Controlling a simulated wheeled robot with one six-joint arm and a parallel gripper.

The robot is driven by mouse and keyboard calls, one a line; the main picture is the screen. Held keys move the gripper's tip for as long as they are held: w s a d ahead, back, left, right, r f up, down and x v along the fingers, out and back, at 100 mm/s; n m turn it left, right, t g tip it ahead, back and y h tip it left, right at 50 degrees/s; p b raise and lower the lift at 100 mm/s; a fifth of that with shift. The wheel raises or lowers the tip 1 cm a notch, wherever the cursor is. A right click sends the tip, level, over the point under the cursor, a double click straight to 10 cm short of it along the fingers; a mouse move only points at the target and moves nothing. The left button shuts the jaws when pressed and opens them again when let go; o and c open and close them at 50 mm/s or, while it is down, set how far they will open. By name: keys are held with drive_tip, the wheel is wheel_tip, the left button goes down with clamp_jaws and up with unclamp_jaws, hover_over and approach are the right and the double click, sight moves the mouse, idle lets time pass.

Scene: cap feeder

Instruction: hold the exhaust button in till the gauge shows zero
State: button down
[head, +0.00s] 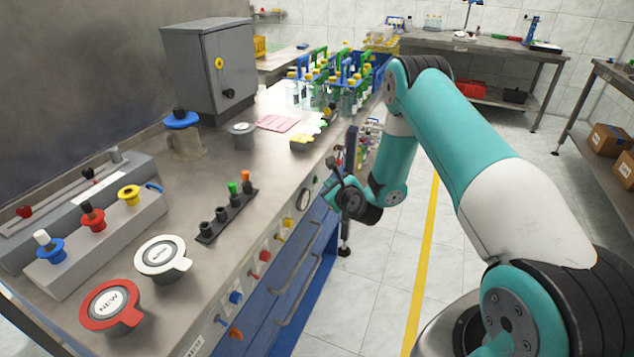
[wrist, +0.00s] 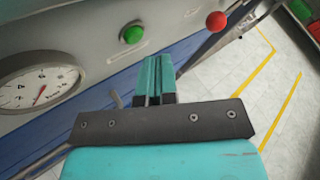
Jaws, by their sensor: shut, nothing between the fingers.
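A round white gauge (wrist: 38,88) is set in the grey front panel, at the left of the wrist view; its red needle points downward and I cannot tell the exact reading. It also shows small in the head view (head: 303,199). In the head view my gripper (head: 333,167) is beside the bench front.
A red ball knob (wrist: 216,21) sticks out to the right of the green button. Other coloured controls and drawer handles (head: 300,285) line the bench front. A rack of bottles (head: 330,85) stands at the far end.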

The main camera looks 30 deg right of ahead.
drive_tip(key=s+d+b, duration=0.1)
drive_tip(key=s+b, duration=0.1)
drive_tip(key=b, duration=0.1)
drive_tip(key=s+d+b, duration=0.1)
drive_tip(key=d+b, duration=0.1)
drive_tip(key=b, duration=0.1)
drive_tip(key=shift+s, duration=0.35)
